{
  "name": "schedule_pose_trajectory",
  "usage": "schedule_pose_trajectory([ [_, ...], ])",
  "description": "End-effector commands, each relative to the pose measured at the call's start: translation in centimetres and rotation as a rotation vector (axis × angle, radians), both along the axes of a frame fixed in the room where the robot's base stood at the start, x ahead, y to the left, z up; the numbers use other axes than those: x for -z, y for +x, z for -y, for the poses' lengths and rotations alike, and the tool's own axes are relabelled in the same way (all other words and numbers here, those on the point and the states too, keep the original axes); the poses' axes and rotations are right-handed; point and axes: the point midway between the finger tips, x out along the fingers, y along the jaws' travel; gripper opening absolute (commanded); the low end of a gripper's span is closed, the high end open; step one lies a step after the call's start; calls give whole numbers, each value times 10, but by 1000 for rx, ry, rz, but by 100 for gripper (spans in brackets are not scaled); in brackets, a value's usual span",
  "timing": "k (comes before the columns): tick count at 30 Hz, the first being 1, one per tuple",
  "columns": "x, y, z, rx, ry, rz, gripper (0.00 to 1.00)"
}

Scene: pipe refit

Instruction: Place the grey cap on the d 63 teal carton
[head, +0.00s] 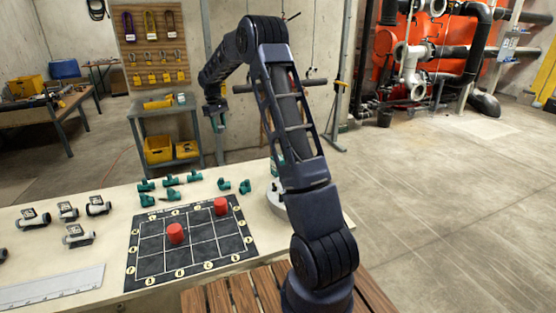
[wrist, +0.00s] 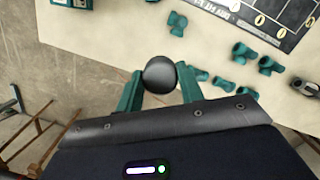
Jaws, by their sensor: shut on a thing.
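My gripper (wrist: 160,88) is shut on a dark grey, round cap (wrist: 160,74), which sits between its teal fingers in the wrist view. In the head view my gripper (head: 216,122) hangs in the air beyond the table's far edge; the cap cannot be made out there. A teal and white box (wrist: 72,3), probably a carton, is cut off at the top left of the wrist view, well away from the cap. In the head view a teal thing (head: 275,168) stands mostly hidden behind my arm. I cannot read a d 63 label on either.
Several teal pipe fittings (head: 147,184) lie along the table's far side. A dark grid mat (head: 150,262) holds two red cylinders (head: 175,233). White fittings (head: 75,235) and a ruler (head: 50,288) lie at left. A shelf cart (head: 165,125) stands behind the table.

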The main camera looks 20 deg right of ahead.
Motion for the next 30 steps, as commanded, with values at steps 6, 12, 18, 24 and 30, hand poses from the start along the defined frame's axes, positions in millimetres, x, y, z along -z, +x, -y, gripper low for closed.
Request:
schedule_pose_trajectory([
  [6, -12, -3, 96, 196, 0, -1, 16],
  [12, -23, -16, 177, 371, 0, -2, 16],
  [18, -31, -32, 237, 507, 0, -3, 16],
  [24, -34, -41, 265, 571, 0, -5, 16],
  [30, -9, -43, 269, 581, 0, -8, 16],
])
